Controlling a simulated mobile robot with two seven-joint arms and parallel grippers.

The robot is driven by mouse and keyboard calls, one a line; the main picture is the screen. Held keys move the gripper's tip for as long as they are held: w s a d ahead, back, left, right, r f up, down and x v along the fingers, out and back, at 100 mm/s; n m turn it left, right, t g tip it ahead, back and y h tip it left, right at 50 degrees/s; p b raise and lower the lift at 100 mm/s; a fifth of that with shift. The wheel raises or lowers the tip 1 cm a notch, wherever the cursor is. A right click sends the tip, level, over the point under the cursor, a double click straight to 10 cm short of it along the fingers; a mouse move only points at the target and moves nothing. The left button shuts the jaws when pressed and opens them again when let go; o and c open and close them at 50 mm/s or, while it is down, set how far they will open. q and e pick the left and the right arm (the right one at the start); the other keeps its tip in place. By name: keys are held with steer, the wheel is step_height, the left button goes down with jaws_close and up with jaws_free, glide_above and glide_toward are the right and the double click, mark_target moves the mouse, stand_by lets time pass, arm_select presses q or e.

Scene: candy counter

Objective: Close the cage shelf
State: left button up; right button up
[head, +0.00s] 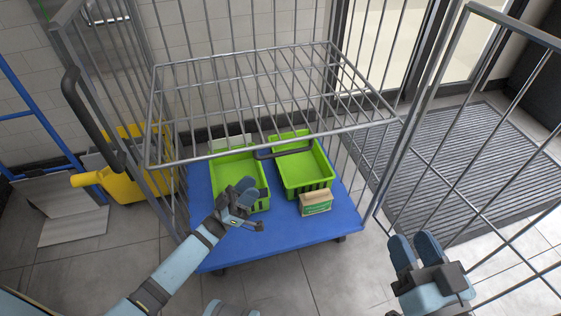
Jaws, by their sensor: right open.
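The cage shelf (262,98) is a grey wire rack lying about level across the upper part of the roll cage, above its blue base (292,243). Its front edge faces me. My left gripper (246,184) is in front of the cage, below the shelf's front edge in the picture and overlapping the left green crate. I cannot tell whether its fingers are apart, and I see nothing held. My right gripper (416,246) is open and empty, to the right of the blue base and near the wire side panel (484,112) on the right.
Two green crates (307,172) (240,167) and a small green and brown box (315,203) stand on the base. A yellow bucket (150,183) stands left of the cage. A dark grooved mat (450,160) lies to the right. Floor in front is clear.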

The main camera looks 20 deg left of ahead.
arm_select(q)
steer(key=b+x, duration=0.1)
steer(key=x, duration=1)
steer(key=shift+b, duration=0.3)
arm_select(e)
step_height(320, 180, down, 3)
steer(key=shift+a+r+g, duration=0.1)
steer(key=shift+g, duration=0.4)
arm_select(q)
jaws_close()
arm_select(e)
steer(key=shift+r, duration=0.1)
